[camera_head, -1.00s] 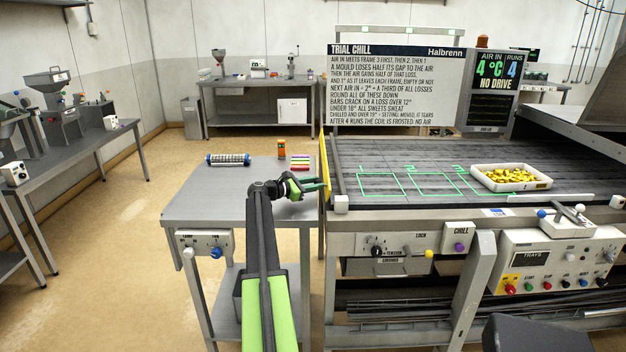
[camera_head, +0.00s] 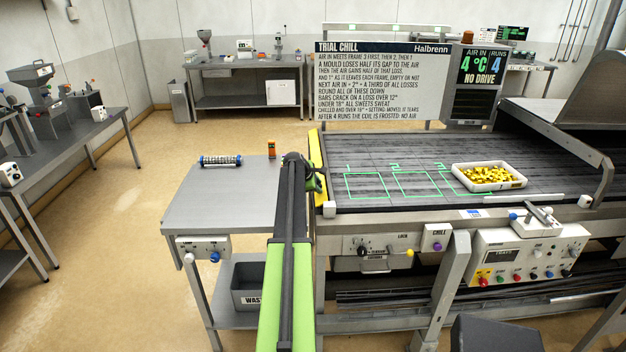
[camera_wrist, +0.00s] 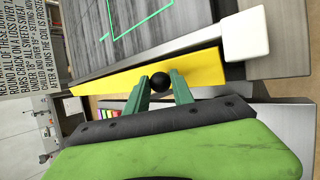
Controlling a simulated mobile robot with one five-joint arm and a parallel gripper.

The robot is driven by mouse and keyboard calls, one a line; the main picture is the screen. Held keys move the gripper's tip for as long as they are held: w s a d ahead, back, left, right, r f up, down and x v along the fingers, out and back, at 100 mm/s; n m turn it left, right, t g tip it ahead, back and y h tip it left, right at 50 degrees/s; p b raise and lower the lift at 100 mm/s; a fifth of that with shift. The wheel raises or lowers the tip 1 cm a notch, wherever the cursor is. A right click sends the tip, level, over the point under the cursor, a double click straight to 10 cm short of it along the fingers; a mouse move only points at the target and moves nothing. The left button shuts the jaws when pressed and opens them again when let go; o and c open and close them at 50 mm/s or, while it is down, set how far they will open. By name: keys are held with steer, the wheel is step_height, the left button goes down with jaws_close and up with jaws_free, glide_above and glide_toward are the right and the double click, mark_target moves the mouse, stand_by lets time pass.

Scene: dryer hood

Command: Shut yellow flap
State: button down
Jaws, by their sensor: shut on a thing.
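The yellow flap (camera_head: 316,150) stands along the left end of the dark belt bed, beside the grey side table. In the wrist view the flap (camera_wrist: 205,68) runs across the picture as a long yellow strip with a round black knob (camera_wrist: 160,82) on it. My gripper (camera_wrist: 161,84) has its two green fingers on either side of this knob and is shut on it. In the head view my gripper (camera_head: 318,183) is at the flap's near half, partly hidden by my arm.
The side table (camera_head: 225,200) holds a roller (camera_head: 221,161) and a small orange device (camera_head: 271,149). On the belt bed (camera_head: 420,160) are green outlined frames and a white tray (camera_head: 488,187) of yellow pieces. A white block (camera_wrist: 246,36) sits by the flap's end.

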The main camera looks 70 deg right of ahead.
steer(key=shift+s+d+f+m+t+y+p, duration=0.15)
steer(key=shift+s+d+f+m+t+y, duration=0.2)
steer(key=shift+s+t, duration=0.4)
steer(key=shift+s+f+m+t+y+p, duration=0.15)
steer(key=shift+s+m+t+y, duration=0.35)
steer(key=shift+t, duration=0.45)
steer(key=shift+w, duration=0.1)
steer(key=c, duration=1.1)
jaws_free()
steer(key=p+v, duration=1.4)
steer(key=v, duration=0.3)
steer(key=shift+r+p, duration=0.2)
steer(key=shift+p, duration=0.1)
steer(key=shift+s, duration=0.2)
